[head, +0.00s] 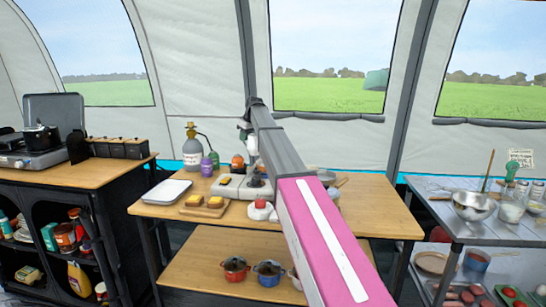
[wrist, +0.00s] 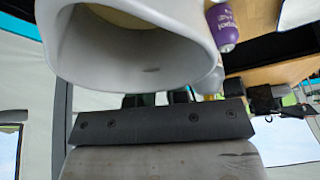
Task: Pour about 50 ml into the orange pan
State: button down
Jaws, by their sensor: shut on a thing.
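My gripper (wrist: 158,99) is shut on a pale grey-white vessel (wrist: 140,84) with a wide open mouth, large in the wrist view. The fingers are mostly hidden behind it, and its contents cannot be made out. In the head view my gripper (head: 246,126) is small, above the middle table, partly hidden by my arm. A white part of the vessel (head: 252,143) shows just below it. A small orange shape (head: 237,161) lies below, by the grey cooker (head: 240,187); I cannot tell whether it is the orange pan. My arm hides part of the table.
The wooden table (head: 165,211) holds a white tray (head: 166,191), a board with bread (head: 205,211), a grey gas bottle (head: 191,149) and purple canisters (head: 206,167). A red pot (head: 235,269) and a blue pot (head: 269,273) stand on the shelf below. The table's right end looks clear.

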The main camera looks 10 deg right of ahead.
jog(key=shift+s+r, duration=0.1)
jog(key=shift+s+d+r+t+y, duration=1.1)
jog(key=shift+s+d+t+y, duration=0.15)
jog(key=shift+s+t+y, duration=0.15)
jog(key=shift+s+d+r+t+y, duration=0.35)
jog(key=shift+s+d+t+y, duration=0.2)
jog(key=shift+d+t+y, duration=0.1)
jog(key=shift+s+d+r+t+y, duration=0.35)
jog(key=shift+s+d+t+y, duration=0.2)
jog(key=shift+d+y, duration=0.05)
jog(key=shift+s+d+r+t+y, duration=0.35)
jog(key=shift+s+d+t+y, duration=0.2)
jog(key=shift+d+t+y, duration=0.1)
jog(key=shift+s+f+t+y+p, duration=0.1)
jog(key=shift+t+y+p, duration=0.15)
jog(key=shift+y+p, duration=0.05)
jog(key=shift+s+d+f+t+y, duration=0.35)
jog(key=shift+s+d+t+y, duration=0.3)
jog(key=shift+t+y, duration=0.25)
jog(key=shift+s+d+r+t+y+p, duration=0.45)
jog(key=shift+t+y+p, duration=0.15)
jog(key=shift+p, duration=0.2)
jog(key=shift+w+a+f+g+h, duration=0.2)
jog(key=shift+w+a+g+h, duration=0.65)
jog(key=shift+g+h, duration=0.25)
